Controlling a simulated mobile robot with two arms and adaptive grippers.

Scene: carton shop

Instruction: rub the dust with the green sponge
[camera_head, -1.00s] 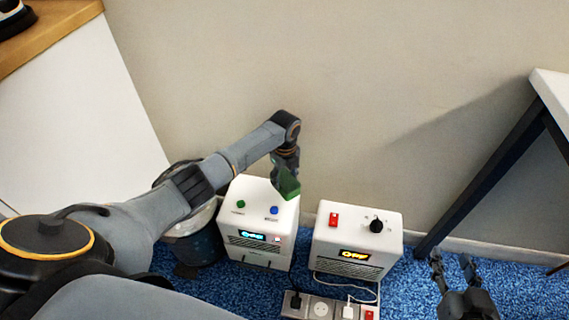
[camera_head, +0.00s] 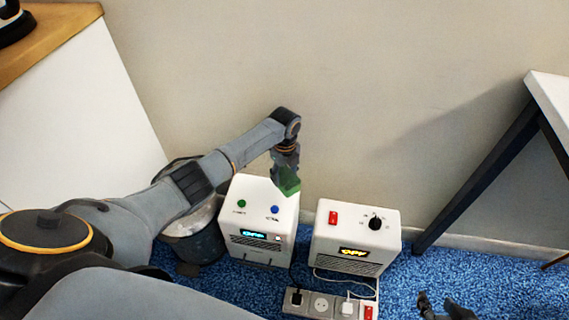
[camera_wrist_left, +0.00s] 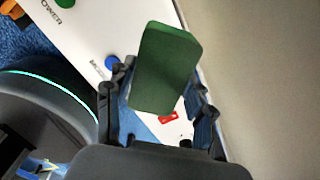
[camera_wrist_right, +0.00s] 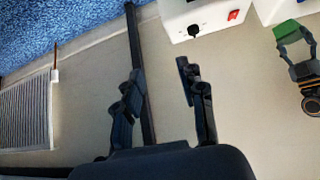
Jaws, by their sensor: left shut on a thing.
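The green sponge (camera_head: 287,186) is in my left gripper (camera_head: 285,172), above the back right corner of the left white box. In the left wrist view the sponge (camera_wrist_left: 165,68) sits between both fingers of my left gripper (camera_wrist_left: 160,105), which is shut on it. The sponge also shows in the right wrist view (camera_wrist_right: 289,33). My right gripper (camera_wrist_right: 158,90) is open and empty. It shows low at the right in the head view (camera_head: 440,305), partly cut off. I cannot make out any dust.
The left white box (camera_head: 258,212) has a green and a blue button. The right white box (camera_head: 356,238) has a red switch and a black knob. A power strip (camera_head: 322,305) lies on the blue carpet. A bucket (camera_head: 196,240) stands at left, a table leg (camera_head: 470,180) at right.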

